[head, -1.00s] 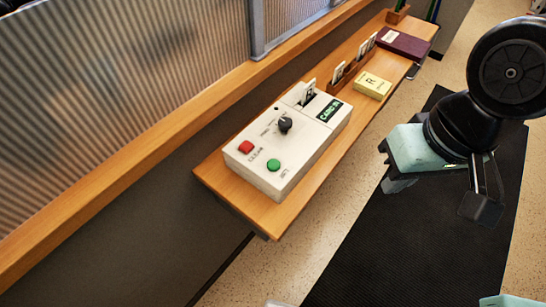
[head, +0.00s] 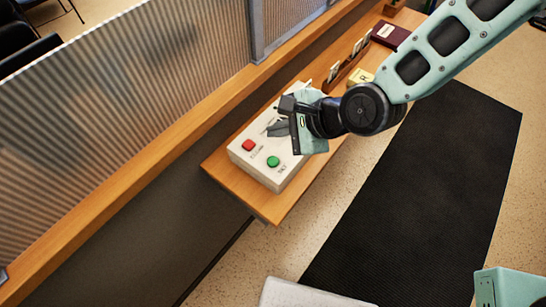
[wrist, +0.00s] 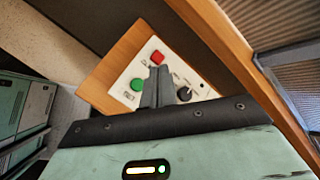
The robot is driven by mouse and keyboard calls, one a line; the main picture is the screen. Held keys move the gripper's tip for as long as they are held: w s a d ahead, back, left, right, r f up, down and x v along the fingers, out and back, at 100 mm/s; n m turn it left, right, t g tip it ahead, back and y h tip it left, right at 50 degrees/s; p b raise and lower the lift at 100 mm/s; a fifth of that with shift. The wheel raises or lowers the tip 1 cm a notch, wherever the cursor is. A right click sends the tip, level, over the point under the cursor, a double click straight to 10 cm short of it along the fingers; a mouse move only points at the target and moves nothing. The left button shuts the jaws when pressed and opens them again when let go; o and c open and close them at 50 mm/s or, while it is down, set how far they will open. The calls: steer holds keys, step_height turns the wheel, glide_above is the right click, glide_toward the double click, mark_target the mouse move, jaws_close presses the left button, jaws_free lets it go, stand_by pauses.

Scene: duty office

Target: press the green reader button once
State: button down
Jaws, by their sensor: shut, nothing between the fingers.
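The white reader box (head: 245,161) sits on a narrow wooden shelf. Its green button (head: 273,161) is at the near right corner, and it also shows in the wrist view (wrist: 137,84). A red button (head: 248,145) is beside it on the left, also in the wrist view (wrist: 157,57). My gripper (head: 277,128) is above the box, over the part behind the buttons. In the wrist view its closed fingers (wrist: 157,80) lie between the green button and the black knob (wrist: 184,94). The fingers look apart from the green button. The reader's display is hidden behind my arm in the head view.
A yellow box (head: 361,77), a card rack (head: 345,68) and a dark red book (head: 390,35) stand farther along the shelf (head: 275,210). A corrugated screen (head: 150,70) rises on the left. A black mat (head: 400,200) covers the floor at right.

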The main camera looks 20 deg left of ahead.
mark_target(278, 162)
steer(key=shift+f, duration=0.1)
step_height(278, 162, down, 9)
steer(key=b, duration=0.7)
steer(key=shift+r, duration=0.2)
steer(key=shift+f, duration=0.1)
stand_by(1.6)
steer(key=shift+f+b, duration=0.3)
steer(key=shift+b, duration=0.05)
steer(key=shift+f+b, duration=0.3)
steer(key=shift+f, duration=0.15)
stand_by(0.5)
stand_by(0.3)
steer(key=shift+r+p, duration=0.75)
steer(key=shift+r, duration=0.15)
